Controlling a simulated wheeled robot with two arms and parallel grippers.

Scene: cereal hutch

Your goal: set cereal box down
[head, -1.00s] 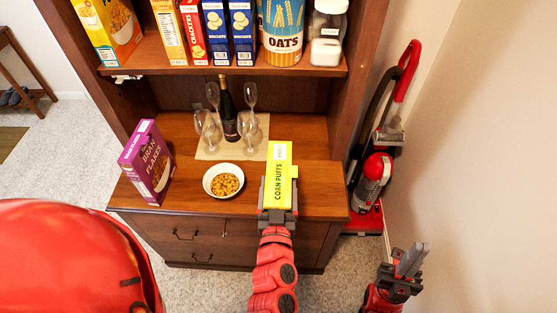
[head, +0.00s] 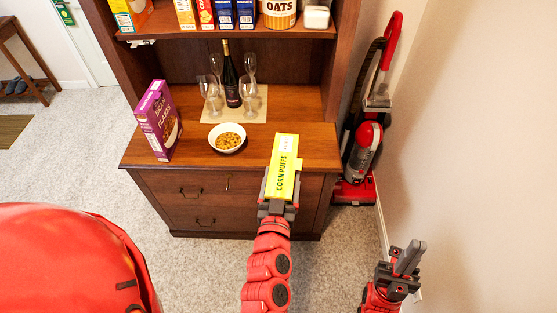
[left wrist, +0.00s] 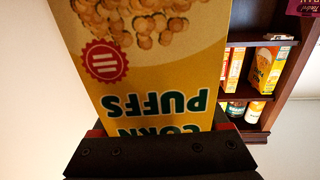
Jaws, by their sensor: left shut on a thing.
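The yellow cereal box labelled Corn Puffs (head: 284,165) is held by my left gripper (head: 277,196). It appears in front of the right part of the hutch counter (head: 310,148), overlapping its front edge; I cannot tell whether it touches the wood. In the left wrist view the box (left wrist: 150,75) fills the middle, its lettering upside down, with the gripper (left wrist: 160,140) shut around its lower end. My right gripper (head: 408,258) is empty at the lower right, its fingers close together, away from the hutch.
A purple Bran Flakes box (head: 158,120) stands on the counter's left. A bowl of cereal (head: 227,138) sits mid-counter; a dark bottle (head: 231,80) and several glasses stand on a mat (head: 250,110) behind. A red vacuum (head: 366,145) stands right of the hutch.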

